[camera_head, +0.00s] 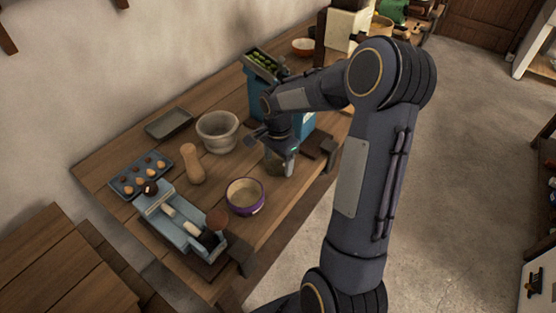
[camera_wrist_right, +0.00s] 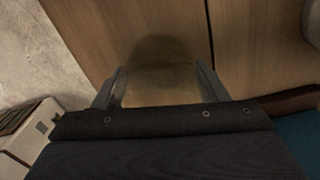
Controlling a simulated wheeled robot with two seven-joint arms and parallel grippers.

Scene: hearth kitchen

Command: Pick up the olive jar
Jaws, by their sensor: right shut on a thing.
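The olive jar (camera_wrist_right: 162,84) shows in the right wrist view as a dim, brownish, see-through shape between the two fingers. My right gripper (camera_wrist_right: 160,90) is shut on it, with a finger on each side. In the head view my right gripper (camera_head: 280,163) points down over the wooden table near its front edge. The olive jar (camera_head: 273,167) is mostly hidden behind the fingers there. I cannot tell whether its base touches the table. My left gripper is not in view.
A purple-rimmed bowl (camera_head: 245,196) stands close to the left of the gripper. A mortar (camera_head: 217,131), a wooden mill (camera_head: 192,164), an egg tray (camera_head: 141,175) and a blue tool tray (camera_head: 185,222) stand farther left. A blue box (camera_head: 303,128) is just behind the gripper.

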